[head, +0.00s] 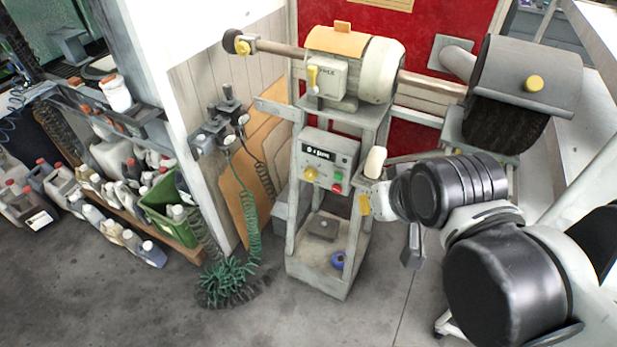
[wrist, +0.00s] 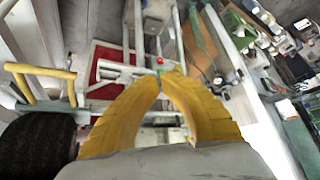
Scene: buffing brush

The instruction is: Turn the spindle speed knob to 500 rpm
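The yellow spindle speed knob (head: 310,174) is at the lower left of the grey control panel (head: 345,150) on the buffing machine's stand. A dark display (head: 319,152) with small white characters is above it; I cannot read the speed. My gripper (head: 364,205) is just right of the panel in the head view, apart from the knob. In the wrist view its yellow fingers (wrist: 161,77) come together at the tips, with nothing visible between them.
A green button (head: 339,176) and a red button (head: 337,188) are right of the knob. Above are the motor (head: 375,70) and, at right, a brush under a grey hood (head: 535,75). A green coiled hose (head: 228,280) lies left of the stand. The floor in front is clear.

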